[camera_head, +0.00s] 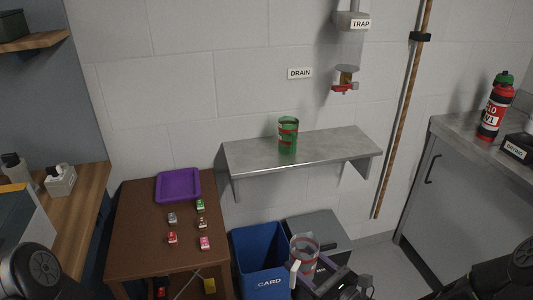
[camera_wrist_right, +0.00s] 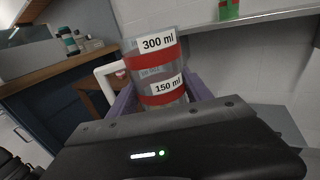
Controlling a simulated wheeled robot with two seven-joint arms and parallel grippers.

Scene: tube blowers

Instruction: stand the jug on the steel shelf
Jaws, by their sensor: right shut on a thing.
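The jug (camera_head: 304,254) is clear with red bands and a white handle. It is upright in my right gripper (camera_head: 314,274), below the front edge of the steel shelf. In the right wrist view the jug (camera_wrist_right: 157,72) shows "300 ml" and "150 ml" labels, its handle to the left. Purple fingers of my right gripper (camera_wrist_right: 162,98) flank its body; its lower part is hidden by the gripper. The steel shelf (camera_head: 245,156) is fixed to the wall, and its edge shows in the wrist view (camera_wrist_right: 270,15). My left gripper is out of view.
A green cup with red bands (camera_head: 288,136) stands mid-shelf; the shelf is bare on both sides of it. A blue CARD bin (camera_head: 262,262) and a grey box (camera_head: 318,230) are below. A brown table (camera_head: 135,225) with a purple tray (camera_head: 178,185) is left.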

